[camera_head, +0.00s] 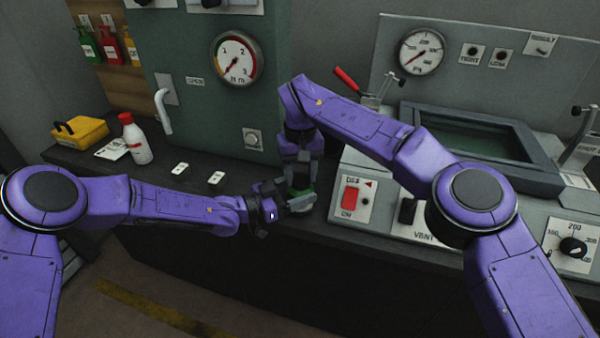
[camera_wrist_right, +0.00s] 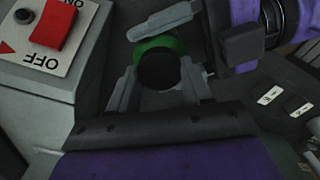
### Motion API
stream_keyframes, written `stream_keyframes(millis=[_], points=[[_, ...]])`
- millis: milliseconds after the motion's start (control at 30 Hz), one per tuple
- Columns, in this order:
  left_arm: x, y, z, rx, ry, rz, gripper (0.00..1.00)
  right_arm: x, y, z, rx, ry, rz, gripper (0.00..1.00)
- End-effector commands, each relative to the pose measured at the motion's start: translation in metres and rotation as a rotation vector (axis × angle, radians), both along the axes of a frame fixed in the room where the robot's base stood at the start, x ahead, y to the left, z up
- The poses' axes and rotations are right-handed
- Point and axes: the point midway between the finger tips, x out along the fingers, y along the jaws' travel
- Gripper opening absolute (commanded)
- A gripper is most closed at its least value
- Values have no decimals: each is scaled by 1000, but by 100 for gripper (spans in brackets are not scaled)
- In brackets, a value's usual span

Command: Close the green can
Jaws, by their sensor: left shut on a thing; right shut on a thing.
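The green can (camera_head: 301,191) is at the counter's front edge, mostly hidden by both grippers in the head view. In the right wrist view its green rim (camera_wrist_right: 160,44) shows as an arc behind a dark round lid (camera_wrist_right: 158,70). My left gripper (camera_head: 288,205) comes in from the left and is shut on the can. My right gripper (camera_head: 300,178) reaches down from above. In the right wrist view its fingers (camera_wrist_right: 160,85) stand either side of the lid, shut on it. I cannot tell whether lid and can touch.
A grey machine (camera_head: 345,232) with a red switch (camera_head: 350,198) stands close on the right. The dark counter (camera_head: 185,200) holds a white bottle (camera_head: 136,140) and a yellow box (camera_head: 80,130) at left. A gauge panel (camera_head: 180,60) rises behind.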

Motion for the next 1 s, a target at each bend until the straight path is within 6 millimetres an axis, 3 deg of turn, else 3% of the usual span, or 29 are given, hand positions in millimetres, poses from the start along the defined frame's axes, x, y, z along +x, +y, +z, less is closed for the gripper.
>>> stream_keyframes(millis=[233, 267, 300, 333, 633, 1000], points=[[-1, 0, -1, 1, 0, -1, 0, 1, -1, 1, 0, -3, -4, 22], [-1, 0, -1, 1, 0, -1, 0, 1, -1, 1, 0, -3, -4, 56], [-1, 0, -1, 1, 0, -1, 0, 1, -1, 1, 0, -3, -4, 69], [-1, 0, -1, 1, 0, -1, 0, 1, -1, 1, 0, -2, -4, 75], [0, 0, 0, 0, 1, -1, 0, 0, 0, 3, 0, -2, -2, 75], [0, 0, 0, 0, 1, 0, 0, 0, 0, 45, -1, 0, -2, 75]])
